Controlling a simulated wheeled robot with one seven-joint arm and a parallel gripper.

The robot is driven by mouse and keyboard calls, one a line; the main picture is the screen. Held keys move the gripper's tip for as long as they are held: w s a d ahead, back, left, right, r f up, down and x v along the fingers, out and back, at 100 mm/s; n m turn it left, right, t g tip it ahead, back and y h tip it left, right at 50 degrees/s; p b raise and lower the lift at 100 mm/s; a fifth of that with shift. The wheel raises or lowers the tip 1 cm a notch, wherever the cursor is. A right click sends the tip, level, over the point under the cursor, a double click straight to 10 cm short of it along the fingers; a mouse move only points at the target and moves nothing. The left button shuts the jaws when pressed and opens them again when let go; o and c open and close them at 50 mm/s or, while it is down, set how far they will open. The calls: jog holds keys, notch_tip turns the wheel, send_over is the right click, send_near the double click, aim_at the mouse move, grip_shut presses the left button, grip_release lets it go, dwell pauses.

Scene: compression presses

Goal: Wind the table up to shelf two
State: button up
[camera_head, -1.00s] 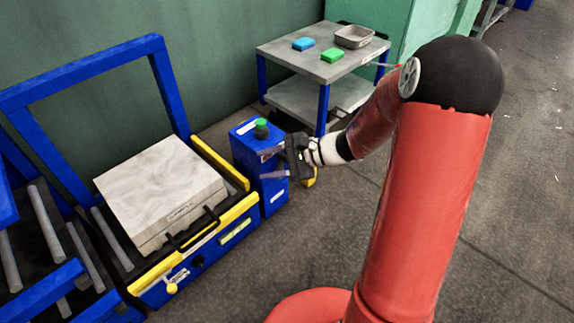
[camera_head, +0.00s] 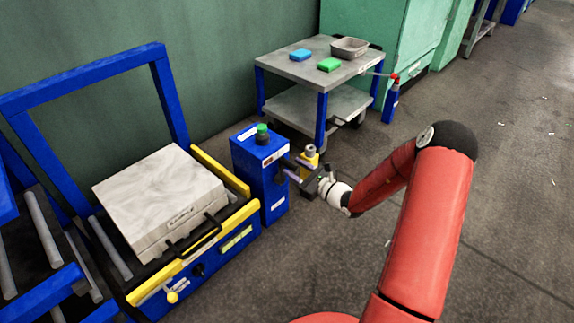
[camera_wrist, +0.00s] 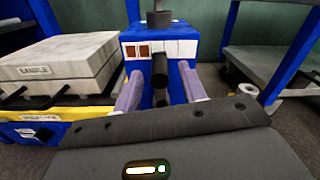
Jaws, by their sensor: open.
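The lift table (camera_head: 195,265) is blue with yellow edges and stands at the left. A pale stone block (camera_head: 160,195) with a label lies on it. The wrist view shows the block (camera_wrist: 60,60) at left. To the table's right stands a blue post (camera_head: 262,180) with a green knob on top. In the wrist view, the post's face (camera_wrist: 135,75) carries a black round handle (camera_wrist: 160,74) pointing at me. My gripper (camera_wrist: 162,82) is open, one finger on each side of the handle. I cannot tell whether they touch it. In the head view my gripper (camera_head: 285,167) is at the post's right side.
Roller racks (camera_head: 45,235) stand at far left. A grey cart (camera_head: 285,65) behind holds a blue sponge (camera_head: 300,55), a green sponge (camera_head: 329,65) and a grey tray (camera_head: 349,48). The floor at right is clear.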

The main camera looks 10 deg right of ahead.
aim_at(283, 161)
jog(key=shift+x, duration=2)
grip_shut()
